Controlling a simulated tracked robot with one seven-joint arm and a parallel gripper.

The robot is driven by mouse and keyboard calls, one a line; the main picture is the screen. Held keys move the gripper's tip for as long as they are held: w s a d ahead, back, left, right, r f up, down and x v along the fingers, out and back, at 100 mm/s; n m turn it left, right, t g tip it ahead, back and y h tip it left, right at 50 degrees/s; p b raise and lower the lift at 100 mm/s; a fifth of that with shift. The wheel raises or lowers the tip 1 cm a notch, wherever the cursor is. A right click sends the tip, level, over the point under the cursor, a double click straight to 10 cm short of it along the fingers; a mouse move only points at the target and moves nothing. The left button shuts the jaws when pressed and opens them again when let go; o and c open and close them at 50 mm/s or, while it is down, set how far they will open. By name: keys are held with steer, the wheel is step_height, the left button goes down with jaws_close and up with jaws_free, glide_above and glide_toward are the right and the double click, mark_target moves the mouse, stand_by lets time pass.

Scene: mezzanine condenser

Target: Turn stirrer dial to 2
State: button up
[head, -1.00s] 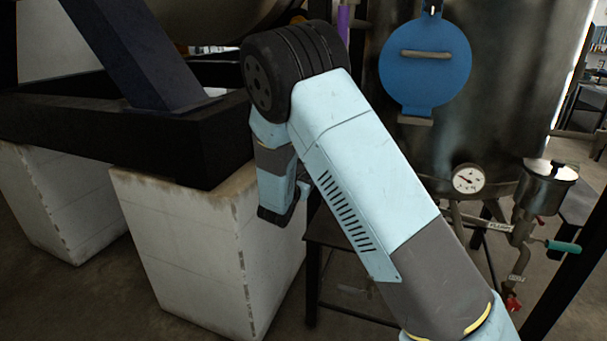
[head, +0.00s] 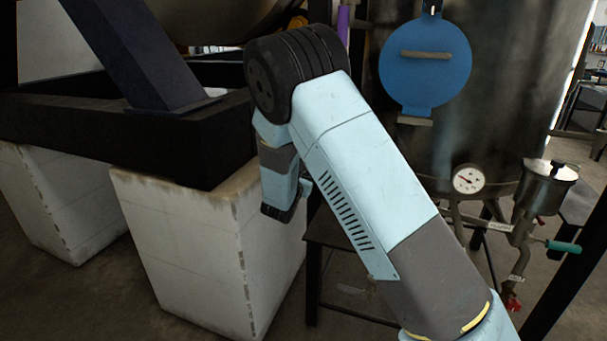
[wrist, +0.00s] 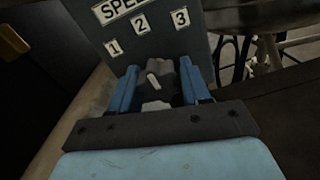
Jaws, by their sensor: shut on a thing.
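In the wrist view, the stirrer dial is a dark, rounded knob (wrist: 165,78) with a white pointer mark on the grey speed panel (wrist: 160,45). The panel carries a partly cut-off speed label (wrist: 122,8) and white tags 1 (wrist: 113,47), 2 (wrist: 140,23) and 3 (wrist: 180,18). The pointer mark leans up and left, roughly between 1 and 2; the exact setting is hard to tell. My gripper (wrist: 160,85) has its blue fingers on both sides of the knob, shut on it. In the head view, my arm hides the dial.
In the head view, a large dark tank with a blue round plate (head: 426,70) stands right of my arm. A pressure gauge (head: 467,180) and a metal pot (head: 546,185) with a green-handled valve are below. White blocks (head: 195,250) carry a black frame on the left.

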steer(key=shift+c, duration=0.7)
steer(key=shift+m, duration=0.3)
steer(key=o, duration=1)
steer(key=shift+s+a, duration=0.1)
steer(key=v, duration=1.3)
steer(key=shift+s, duration=0.3)
